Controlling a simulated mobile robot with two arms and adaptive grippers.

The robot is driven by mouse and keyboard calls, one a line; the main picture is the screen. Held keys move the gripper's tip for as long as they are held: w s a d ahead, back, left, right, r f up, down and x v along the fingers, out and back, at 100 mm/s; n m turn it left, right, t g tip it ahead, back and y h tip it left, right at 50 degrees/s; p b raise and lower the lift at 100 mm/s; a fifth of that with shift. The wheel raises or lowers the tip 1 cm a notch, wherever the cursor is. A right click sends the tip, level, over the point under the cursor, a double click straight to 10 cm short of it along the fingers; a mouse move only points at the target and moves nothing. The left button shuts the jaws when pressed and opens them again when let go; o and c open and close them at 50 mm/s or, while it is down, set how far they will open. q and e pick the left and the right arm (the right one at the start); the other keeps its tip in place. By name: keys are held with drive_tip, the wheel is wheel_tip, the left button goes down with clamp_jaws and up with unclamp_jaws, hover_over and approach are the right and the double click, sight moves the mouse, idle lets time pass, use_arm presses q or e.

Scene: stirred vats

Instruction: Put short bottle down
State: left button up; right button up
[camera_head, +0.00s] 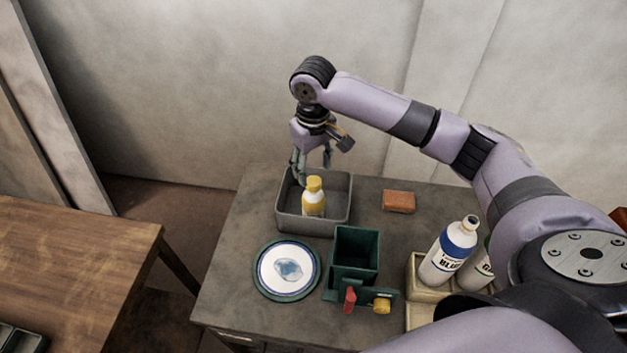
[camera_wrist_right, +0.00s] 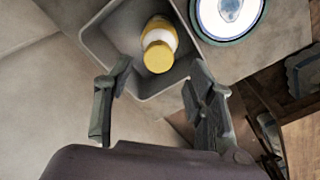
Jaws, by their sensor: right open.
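The short bottle (camera_head: 313,203) has a yellow cap and a white and yellow body. It stands upright in the grey bin (camera_head: 345,212) on the grey table. My right gripper (camera_head: 312,176) is above the back part of the bin, behind the bottle. In the right wrist view the gripper (camera_wrist_right: 157,97) has its two fingers spread wide, with nothing between them. The bottle (camera_wrist_right: 158,45) shows there beyond the fingertips, apart from them, inside the bin (camera_wrist_right: 100,40). My left gripper is not in view.
A blue-rimmed plate (camera_head: 262,270) and a green box (camera_head: 355,247) stand in front of the bin. A reddish-brown block (camera_head: 398,201) lies to its right. A wooden table (camera_head: 70,260) is at left.

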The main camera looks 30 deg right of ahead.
wheel_tip(320, 180, up, 5)
drive_tip(key=shift+r, duration=0.2)
idle(0.5)
